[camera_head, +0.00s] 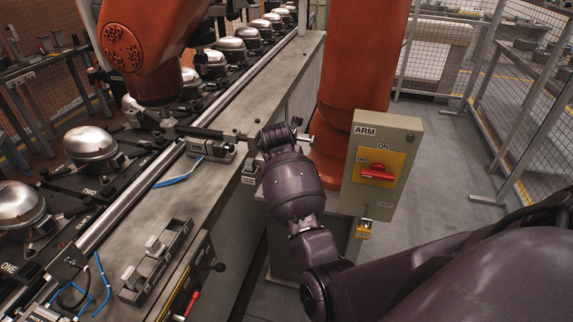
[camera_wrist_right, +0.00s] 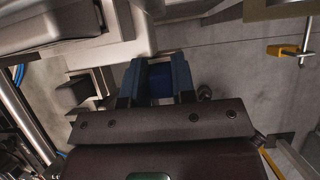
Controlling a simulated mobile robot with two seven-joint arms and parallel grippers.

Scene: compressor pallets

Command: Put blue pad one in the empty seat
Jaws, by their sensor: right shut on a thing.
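My right gripper (camera_head: 283,133) is beside the right edge of the bench, close to the end of the orange arm's metal tool bar. In the right wrist view its two fingers (camera_wrist_right: 156,82) are closed on a dark blue block, which looks like the blue pad (camera_wrist_right: 161,88). The pad cannot be made out in the head view. Small labelled metal holders (camera_head: 208,150) sit at the bench edge, left of the gripper. I cannot tell which seat is empty. My left gripper is not in view.
The orange arm (camera_head: 133,50) reaches over the bench (camera_head: 262,75). Silver compressors (camera_head: 90,143) line its left side. A two-part metal tray (camera_head: 155,262) lies in front. A switch box (camera_head: 383,150) with a red knob stands right of my gripper, a yellow padlock (camera_head: 363,228) below it.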

